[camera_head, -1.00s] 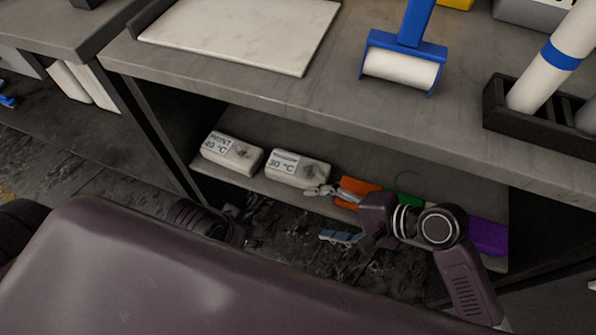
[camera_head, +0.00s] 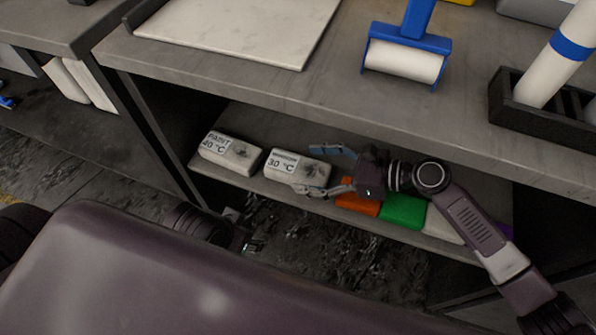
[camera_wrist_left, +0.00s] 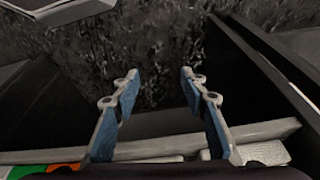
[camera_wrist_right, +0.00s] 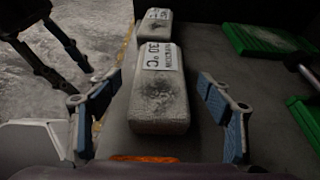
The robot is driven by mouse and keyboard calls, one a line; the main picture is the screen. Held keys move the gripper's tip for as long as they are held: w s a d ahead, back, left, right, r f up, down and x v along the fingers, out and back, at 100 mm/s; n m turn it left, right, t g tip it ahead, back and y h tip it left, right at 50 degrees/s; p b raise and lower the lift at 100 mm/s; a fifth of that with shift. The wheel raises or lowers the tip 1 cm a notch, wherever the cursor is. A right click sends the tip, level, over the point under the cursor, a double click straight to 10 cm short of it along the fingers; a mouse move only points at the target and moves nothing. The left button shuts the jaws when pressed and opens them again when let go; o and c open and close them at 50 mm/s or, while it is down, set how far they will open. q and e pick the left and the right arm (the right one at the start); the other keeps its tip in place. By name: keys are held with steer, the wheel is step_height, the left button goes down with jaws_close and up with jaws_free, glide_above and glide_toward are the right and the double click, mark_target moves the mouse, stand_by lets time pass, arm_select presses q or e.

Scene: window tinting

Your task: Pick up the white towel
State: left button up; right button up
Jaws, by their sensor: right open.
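Two white, stained, block-shaped bundles with printed labels lie on the lower shelf in the head view: one marked 40 °C (camera_head: 231,156) at left, one marked 30 °C (camera_head: 285,163) beside it. I take these as the white towels. My right gripper (camera_head: 318,171) is open, its fingers at the right end of the 30 °C one. In the right wrist view that bundle (camera_wrist_right: 158,100) lies between the spread fingers, with gaps on both sides. My left gripper (camera_wrist_left: 158,75) is open and empty, low in front of the shelf; the head view mostly hides it.
Orange (camera_head: 358,205) and green (camera_head: 403,211) items lie right of the bundles, under my right arm. The grey worktop (camera_head: 290,95) overhangs the shelf (camera_head: 232,184). On it are a white board (camera_head: 240,30), a blue-handled roller (camera_head: 404,62) and a black rack (camera_head: 545,122).

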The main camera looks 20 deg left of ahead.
steer(key=shift+x, duration=1.05)
arm_select(q)
steer(key=w, duration=0.1)
steer(key=w+t, duration=0.1)
steer(key=shift+w+d+r, duration=0.25)
steer(key=shift+w+d, duration=0.1)
arm_select(e)
steer(key=c, duration=1.3)
